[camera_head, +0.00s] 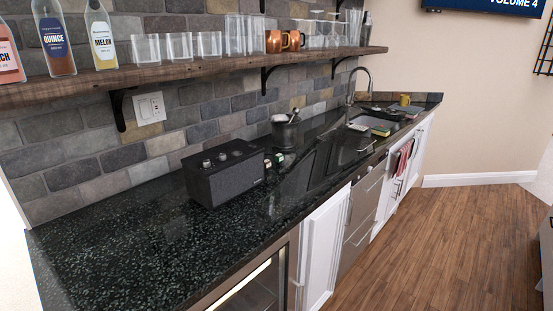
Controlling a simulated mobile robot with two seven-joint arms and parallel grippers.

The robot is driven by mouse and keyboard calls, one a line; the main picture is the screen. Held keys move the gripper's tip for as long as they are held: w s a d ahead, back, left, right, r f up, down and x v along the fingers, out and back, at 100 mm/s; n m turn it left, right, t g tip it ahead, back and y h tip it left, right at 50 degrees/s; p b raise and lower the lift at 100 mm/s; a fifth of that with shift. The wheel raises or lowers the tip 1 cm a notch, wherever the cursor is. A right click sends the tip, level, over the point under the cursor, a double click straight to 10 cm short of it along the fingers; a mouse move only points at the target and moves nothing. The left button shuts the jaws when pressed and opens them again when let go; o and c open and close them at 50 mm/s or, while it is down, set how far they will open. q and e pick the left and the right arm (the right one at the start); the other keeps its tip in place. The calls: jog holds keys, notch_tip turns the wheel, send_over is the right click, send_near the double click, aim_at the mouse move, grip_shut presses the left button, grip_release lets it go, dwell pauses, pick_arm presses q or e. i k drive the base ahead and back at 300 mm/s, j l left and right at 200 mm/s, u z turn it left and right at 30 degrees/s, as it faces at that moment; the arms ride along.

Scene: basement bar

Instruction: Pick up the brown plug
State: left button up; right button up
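Two small objects lie on the dark counter just right of the black speaker. The nearer one (267,163) is small and dark. The other (280,157) is pale on top with green. Both are too small to tell whether either is the brown plug. No other thing that I can make out as a brown plug shows. Neither of my grippers is in view.
The black speaker (223,172) stands on the dark speckled counter (130,235), whose near left part is bare. A dark pot (286,131) stands behind. A wooden shelf (200,66) with bottles and glasses overhangs the back. A sink (368,121) is farther right. Wooden floor (440,240) is open.

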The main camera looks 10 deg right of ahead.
aim_at(267, 162)
jog(key=i+l+u, duration=0.1)
jog(key=l, duration=0.3)
jog(key=i+l+u, duration=0.1)
jog(key=l, duration=0.3)
jog(key=i+l+u, duration=0.1)
jog(key=l, duration=0.3)
jog(key=i+l+u, duration=0.1)
jog(key=l, duration=0.35)
